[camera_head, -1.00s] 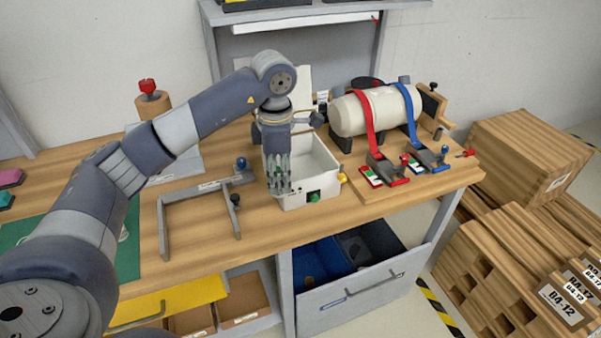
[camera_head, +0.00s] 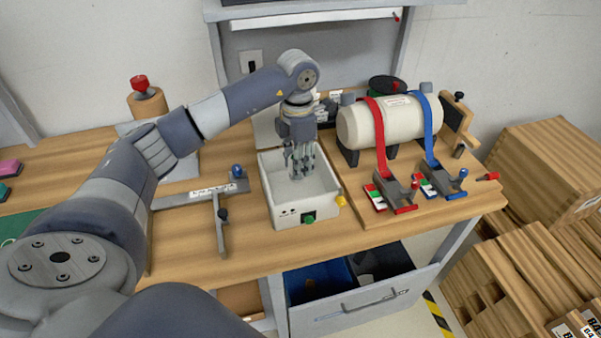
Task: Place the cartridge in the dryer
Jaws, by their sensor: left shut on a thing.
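The dryer appears to be the white open-topped box (camera_head: 290,213) on the workbench, with a green button, a yellow knob and a raised lid behind it. My left gripper (camera_head: 301,172) points down into the box's opening, near its back middle. Its fingers are shut on the cartridge, which they mostly hide. I cannot tell whether the cartridge touches the box floor. My right gripper is not in view.
A white cylinder (camera_head: 378,124) with red and blue straps stands right of the box. A grey metal frame (camera_head: 219,222) lies to its left. A wooden cylinder with a red knob (camera_head: 149,103) is at the back left. An open drawer (camera_head: 362,306) juts out below.

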